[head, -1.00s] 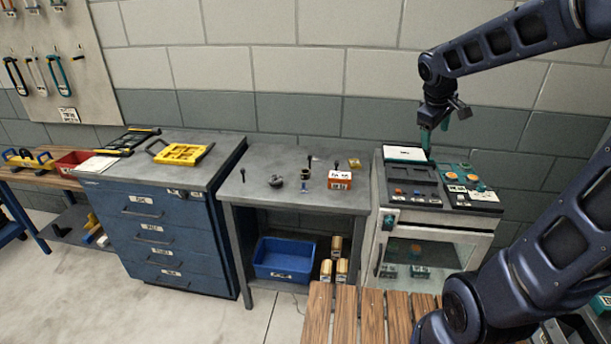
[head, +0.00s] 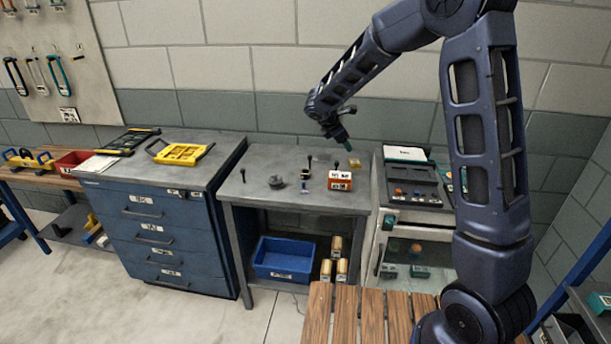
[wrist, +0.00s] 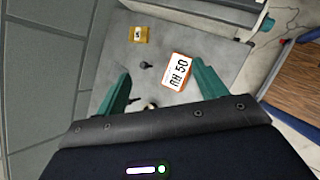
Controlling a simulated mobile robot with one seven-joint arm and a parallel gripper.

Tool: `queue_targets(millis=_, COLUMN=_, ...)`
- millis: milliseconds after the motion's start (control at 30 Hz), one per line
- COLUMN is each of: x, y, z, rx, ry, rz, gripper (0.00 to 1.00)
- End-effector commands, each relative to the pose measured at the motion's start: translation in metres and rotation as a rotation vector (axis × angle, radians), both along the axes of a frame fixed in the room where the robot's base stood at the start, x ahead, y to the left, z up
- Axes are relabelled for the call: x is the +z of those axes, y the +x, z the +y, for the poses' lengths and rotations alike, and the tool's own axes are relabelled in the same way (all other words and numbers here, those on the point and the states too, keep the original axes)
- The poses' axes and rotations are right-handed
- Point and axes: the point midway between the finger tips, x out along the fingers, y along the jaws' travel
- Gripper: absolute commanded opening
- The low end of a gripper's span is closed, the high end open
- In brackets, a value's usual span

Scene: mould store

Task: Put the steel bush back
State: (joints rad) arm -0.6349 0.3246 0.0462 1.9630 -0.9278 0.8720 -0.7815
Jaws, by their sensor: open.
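A small upright piece (head: 304,174), pale with a dark band, stands on the grey bench (head: 255,203); it may be the steel bush, but it is too small to be sure. In the wrist view, small parts between the fingers are half hidden by my gripper's body. My gripper (head: 346,147) is over the bench's back right part, above and apart from the parts there. Its two teal fingers are spread with nothing between them, as the wrist view shows (wrist: 161,72).
An orange and white labelled box (head: 340,180) stands below my gripper, with a dark knobbed part (wrist: 146,65) and a yellow box (wrist: 138,34) nearby. A dark round part (head: 276,182) lies to the left. A machine with a panel (head: 412,187) adjoins the bench at right.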

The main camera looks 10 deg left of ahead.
Motion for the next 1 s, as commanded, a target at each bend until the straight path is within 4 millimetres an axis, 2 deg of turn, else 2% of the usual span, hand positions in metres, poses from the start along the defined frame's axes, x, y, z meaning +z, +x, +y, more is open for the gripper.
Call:
queue_targets(millis=33, x=-0.014, y=0.003, z=0.020, rx=0.057, ry=-0.034, rz=0.011, gripper=0.71)
queue_targets(millis=300, x=-0.081, y=0.013, z=0.112, rx=0.355, ry=-0.211, rz=0.042, gripper=0.71)
queue_targets(millis=400, x=-0.101, y=0.012, z=0.138, rx=0.442, ry=-0.262, rz=0.049, gripper=0.71)
queue_targets(millis=500, x=-0.116, y=0.010, z=0.157, rx=0.501, ry=-0.297, rz=0.053, gripper=0.71)
queue_targets(millis=700, x=-0.128, y=0.011, z=0.168, rx=0.543, ry=-0.323, rz=0.055, gripper=0.71)
queue_targets(millis=1000, x=-0.153, y=0.034, z=0.158, rx=0.542, ry=-0.324, rz=0.057, gripper=0.71)
